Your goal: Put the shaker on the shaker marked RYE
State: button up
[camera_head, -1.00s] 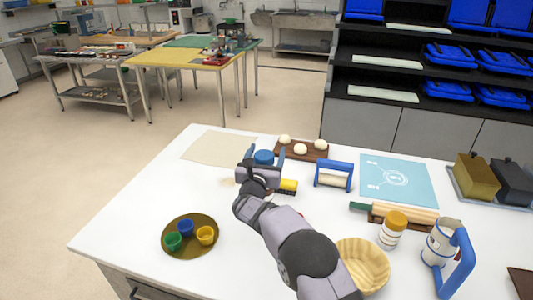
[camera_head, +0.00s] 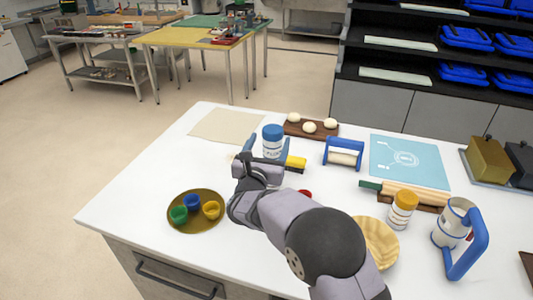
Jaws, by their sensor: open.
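A shaker with a blue lid (camera_head: 272,133) and a white labelled body stands at the back of the white table. The label is too small to read surely. My gripper (camera_head: 264,150) is open, with its blue fingers on either side of this shaker's lower body; I cannot tell whether they touch it. A shaker with an orange lid (camera_head: 403,203) stands at the right, its label unreadable. A red thing (camera_head: 305,194), mostly hidden behind my arm, may be another lid. No RYE marking can be made out.
A yellow-and-black brush (camera_head: 296,163) lies just right of my gripper. A blue-framed roller (camera_head: 343,153), a dough board (camera_head: 325,132), a rolling pin (camera_head: 415,197), a basket (camera_head: 379,243) and a jug (camera_head: 452,225) stand around. A round tray (camera_head: 186,222) holds small cups.

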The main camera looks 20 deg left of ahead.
jog(key=shift+s+d+b, duration=0.1)
jog(key=shift+s+b, duration=0.2)
jog(key=shift+s, duration=1.1)
jog(key=s+d+f+m+g+h, duration=0.25)
jog(key=d+m, duration=0.25)
jog(key=d, duration=0.5)
jog(key=s+d+f+m+g+h+p, duration=0.15)
jog(key=d+m+g+h, duration=0.35)
jog(key=d, duration=0.6)
jog(key=s+d+f+m+g+h, duration=0.1)
jog(key=s+d+f+m+g, duration=0.15)
jog(key=d+m, duration=0.55)
jog(key=s+d+f+m+g+y, duration=0.1)
jog(key=s+d+f+m+g, duration=0.15)
jog(key=s+d+m, duration=0.35)
jog(key=s+d+f+m+g+y, duration=0.1)
jog(key=s+d+f+g, duration=0.2)
jog(key=s, duration=0.5)
jog(key=s+f+m+g+y, duration=0.1)
jog(key=s+f+m+y, duration=0.1)
jog(key=s+m, duration=0.4)
jog(key=s+a+f+m+g+y, duration=0.1)
jog(key=s+f+m+y, duration=0.1)
jog(key=s+m, duration=0.3)
jog(key=shift+s+a+f+m+y, duration=0.3)
jog(key=shift+s+f+m+y, duration=0.15)
jog(key=shift+y, duration=0.2)
